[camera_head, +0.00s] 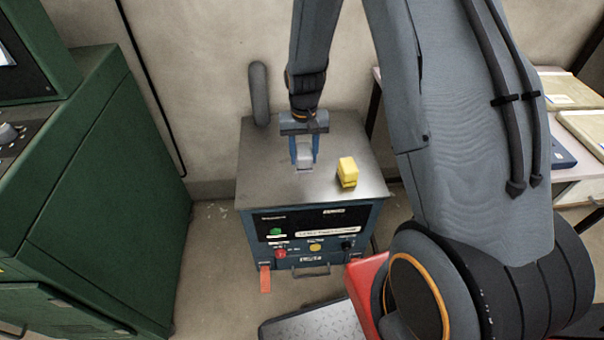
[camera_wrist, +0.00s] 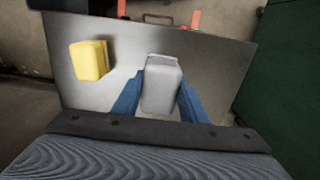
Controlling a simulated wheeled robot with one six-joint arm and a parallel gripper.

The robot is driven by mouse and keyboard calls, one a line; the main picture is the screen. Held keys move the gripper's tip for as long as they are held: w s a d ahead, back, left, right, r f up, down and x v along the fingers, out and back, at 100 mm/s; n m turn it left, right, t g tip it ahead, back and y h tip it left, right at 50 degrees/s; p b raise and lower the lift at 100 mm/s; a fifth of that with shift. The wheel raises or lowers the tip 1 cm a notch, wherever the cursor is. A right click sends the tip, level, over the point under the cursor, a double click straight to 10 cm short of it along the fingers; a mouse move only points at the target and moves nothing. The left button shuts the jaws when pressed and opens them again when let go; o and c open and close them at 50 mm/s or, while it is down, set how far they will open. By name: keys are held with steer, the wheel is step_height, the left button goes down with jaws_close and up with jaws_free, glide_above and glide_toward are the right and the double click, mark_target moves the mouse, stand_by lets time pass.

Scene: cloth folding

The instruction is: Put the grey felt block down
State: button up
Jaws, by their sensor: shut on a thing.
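The grey felt block (camera_head: 304,157) is between the blue fingers of my gripper (camera_head: 304,160), over the metal top of the blue cabinet (camera_head: 260,180). In the wrist view, the grey block (camera_wrist: 162,85) stands between the two fingers (camera_wrist: 160,100), which are shut on its sides. I cannot tell whether its underside touches the cabinet top. The cabinet top also shows in the wrist view (camera_wrist: 215,65).
A yellow block (camera_head: 347,171) sits on the cabinet top to the right of my gripper. A dark grey upright cylinder (camera_head: 259,95) stands at the back left. A green machine (camera_head: 110,200) is at left. The cabinet top's left side is clear.

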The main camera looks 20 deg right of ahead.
step_height(320, 180, down, 8)
steer(key=shift+f+p, duration=0.1)
steer(key=shift+p, duration=0.45)
steer(key=shift+f, duration=0.15)
steer(key=o, duration=1.1)
